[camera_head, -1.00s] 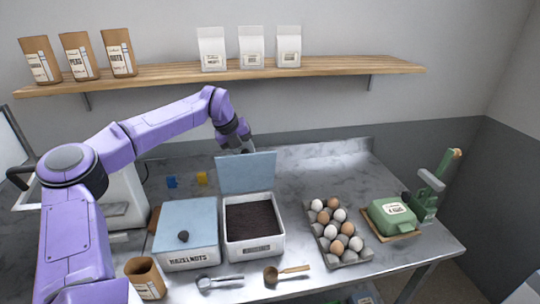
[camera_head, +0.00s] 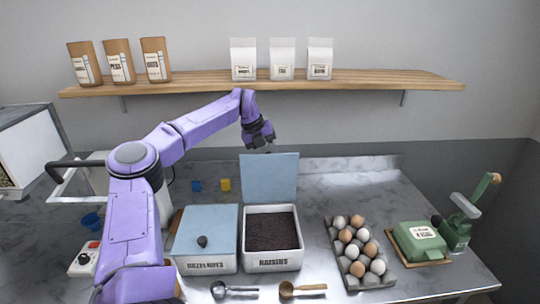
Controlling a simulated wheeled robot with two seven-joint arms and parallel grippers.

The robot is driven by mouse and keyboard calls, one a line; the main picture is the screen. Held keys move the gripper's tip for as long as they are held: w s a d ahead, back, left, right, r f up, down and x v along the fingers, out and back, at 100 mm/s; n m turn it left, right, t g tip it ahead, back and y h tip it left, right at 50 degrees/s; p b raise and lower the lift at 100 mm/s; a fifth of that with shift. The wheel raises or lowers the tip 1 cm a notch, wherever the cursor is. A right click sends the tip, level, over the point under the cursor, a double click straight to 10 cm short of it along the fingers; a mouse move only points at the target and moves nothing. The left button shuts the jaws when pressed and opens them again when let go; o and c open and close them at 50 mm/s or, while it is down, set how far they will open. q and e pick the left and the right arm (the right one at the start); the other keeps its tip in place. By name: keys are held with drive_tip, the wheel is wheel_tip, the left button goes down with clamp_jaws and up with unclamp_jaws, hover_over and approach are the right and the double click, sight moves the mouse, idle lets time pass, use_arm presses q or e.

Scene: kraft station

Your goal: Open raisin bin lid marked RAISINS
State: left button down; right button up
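The raisin bin (camera_head: 273,265) is a white box with a RAISINS label on its front, full of dark raisins (camera_head: 271,232). Its blue lid (camera_head: 269,178) stands upright at the back edge, so the bin is open. My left gripper (camera_head: 268,147) is just behind and above the lid's top edge, pointing down. Its fingers are small and partly hidden, so I cannot tell whether they are open or whether they touch the lid. My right gripper is not in view.
The closed hazelnut bin (camera_head: 207,263) stands close on the left. An egg tray (camera_head: 356,250) and green butter dish (camera_head: 419,240) are to the right. A metal scoop (camera_head: 232,291) and wooden scoop (camera_head: 303,288) lie in front. A shelf with bags (camera_head: 350,77) is above.

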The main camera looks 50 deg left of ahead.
use_arm(q)
drive_tip(key=c, duration=0.9)
unclamp_jaws()
drive_tip(key=shift+f, duration=0.1)
drive_tip(key=b+v, duration=0.2)
drive_tip(key=v, duration=0.5)
drive_tip(key=shift+r, duration=0.25)
drive_tip(key=shift+f, duration=0.1)
